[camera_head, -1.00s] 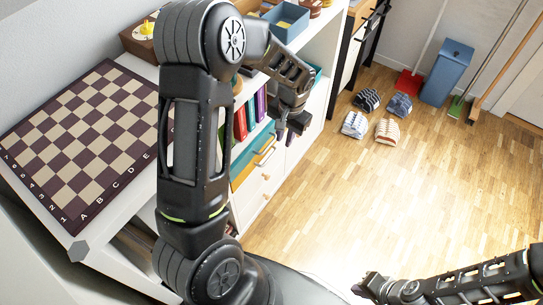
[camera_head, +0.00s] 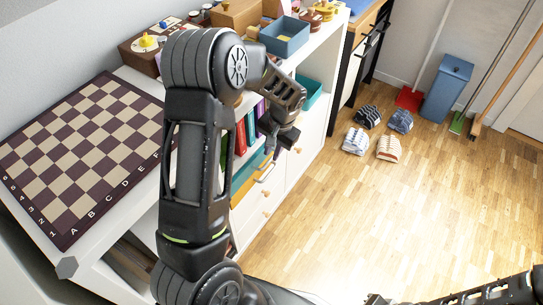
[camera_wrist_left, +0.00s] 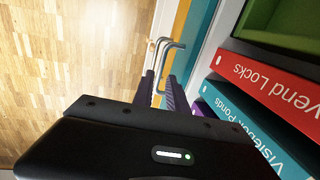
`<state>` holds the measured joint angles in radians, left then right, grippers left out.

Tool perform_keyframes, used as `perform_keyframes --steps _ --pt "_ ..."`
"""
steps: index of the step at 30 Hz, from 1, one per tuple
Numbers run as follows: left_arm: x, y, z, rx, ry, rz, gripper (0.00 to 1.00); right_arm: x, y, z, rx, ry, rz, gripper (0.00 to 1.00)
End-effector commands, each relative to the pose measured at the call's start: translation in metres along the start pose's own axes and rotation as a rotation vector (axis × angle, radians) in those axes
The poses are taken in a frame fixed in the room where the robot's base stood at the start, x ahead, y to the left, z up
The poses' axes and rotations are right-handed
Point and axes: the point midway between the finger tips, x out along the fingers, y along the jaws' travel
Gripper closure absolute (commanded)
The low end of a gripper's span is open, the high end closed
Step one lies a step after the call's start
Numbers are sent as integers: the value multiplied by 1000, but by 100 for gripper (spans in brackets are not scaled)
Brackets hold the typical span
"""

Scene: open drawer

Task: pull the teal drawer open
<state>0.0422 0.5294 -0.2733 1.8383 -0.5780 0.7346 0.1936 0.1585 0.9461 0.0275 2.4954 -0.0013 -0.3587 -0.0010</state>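The teal drawer (camera_head: 254,164) is a narrow front in the white shelf unit, just under the books and above an orange front; my left arm partly covers it. In the left wrist view the teal front (camera_wrist_left: 200,28) is a strip beside the orange one. Thin bent metal handles (camera_wrist_left: 168,46) stick out from these fronts; I cannot tell surely which belongs to the teal one. My left gripper (camera_wrist_left: 160,86) is open, its two dark fingers apart, with a handle bar at or just beyond the gap. My right gripper (camera_head: 374,299) is at the bottom edge, partly cut off.
A chessboard (camera_head: 85,150) lies on the unit's top. Red and teal books (camera_wrist_left: 270,85) stand close beside the left gripper. Two pairs of slippers (camera_head: 378,130), a blue bin (camera_head: 447,88) and brooms are on the far floor. The wooden floor (camera_head: 350,215) in front is clear.

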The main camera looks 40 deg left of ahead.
Motion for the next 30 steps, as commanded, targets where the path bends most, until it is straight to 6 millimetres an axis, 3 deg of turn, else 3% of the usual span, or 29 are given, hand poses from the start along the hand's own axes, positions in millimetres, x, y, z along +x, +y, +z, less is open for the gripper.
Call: perform_keyframes --steps 3,7,15,22,30 --pt "17 0 0 0 0 -1 82 4 2 0 0 0 0 100" --pt "24 0 0 1 1 -1 82 5 2 0 1 0 0 100" --pt "24 0 0 1 1 0 83 5 2 0 1 0 0 100" --pt "24 0 0 1 1 0 100 5 2 0 0 0 0 100" --pt "24 0 0 1 1 0 100 5 2 0 0 0 0 100"
